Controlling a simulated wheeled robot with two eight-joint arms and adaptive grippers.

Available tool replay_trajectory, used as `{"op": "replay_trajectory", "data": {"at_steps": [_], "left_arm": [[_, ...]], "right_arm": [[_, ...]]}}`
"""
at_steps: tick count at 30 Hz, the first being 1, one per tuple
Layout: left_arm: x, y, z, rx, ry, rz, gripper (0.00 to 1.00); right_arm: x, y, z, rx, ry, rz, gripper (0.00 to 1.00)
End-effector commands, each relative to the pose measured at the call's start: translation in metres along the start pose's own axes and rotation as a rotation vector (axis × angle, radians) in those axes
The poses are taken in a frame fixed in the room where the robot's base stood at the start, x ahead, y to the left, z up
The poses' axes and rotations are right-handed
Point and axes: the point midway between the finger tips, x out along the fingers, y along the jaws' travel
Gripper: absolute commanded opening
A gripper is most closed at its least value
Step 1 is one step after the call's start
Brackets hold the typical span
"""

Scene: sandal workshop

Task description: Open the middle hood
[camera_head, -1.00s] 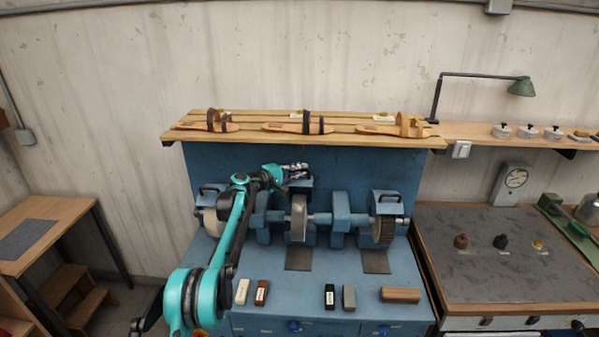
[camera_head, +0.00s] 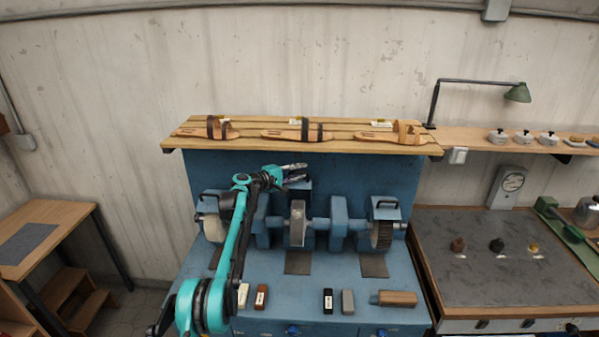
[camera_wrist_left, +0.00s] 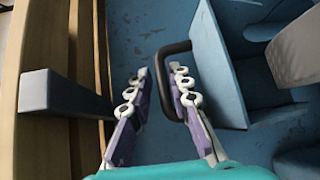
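The middle hood (camera_head: 303,188) is a blue box over the middle grinding wheel (camera_head: 297,222), below the wooden shelf. In the left wrist view the hood (camera_wrist_left: 222,65) shows on the right with its black loop handle (camera_wrist_left: 160,75). I see no grip on the handle. My right gripper is not in view.
The wooden shelf (camera_head: 350,143) with several sandals hangs close above and behind the gripper. The left hood (camera_head: 210,200) and right hood (camera_head: 385,208), each with a black handle, flank it.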

Motion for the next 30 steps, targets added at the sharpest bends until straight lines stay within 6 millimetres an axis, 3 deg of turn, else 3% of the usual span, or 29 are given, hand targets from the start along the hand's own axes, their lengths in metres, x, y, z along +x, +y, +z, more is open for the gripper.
{"op": "replay_trajectory", "data": {"at_steps": [8,21,30], "left_arm": [[-0.020,0.002,-0.002,-0.001,0.002,0.000,0.19],[-0.105,0.000,-0.002,-0.001,0.004,0.001,0.19],[-0.120,0.000,-0.001,0.000,0.001,0.000,0.19]], "right_arm": [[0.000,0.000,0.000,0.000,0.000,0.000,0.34],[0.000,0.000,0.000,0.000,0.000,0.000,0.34],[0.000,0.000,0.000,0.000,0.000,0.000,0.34]]}}
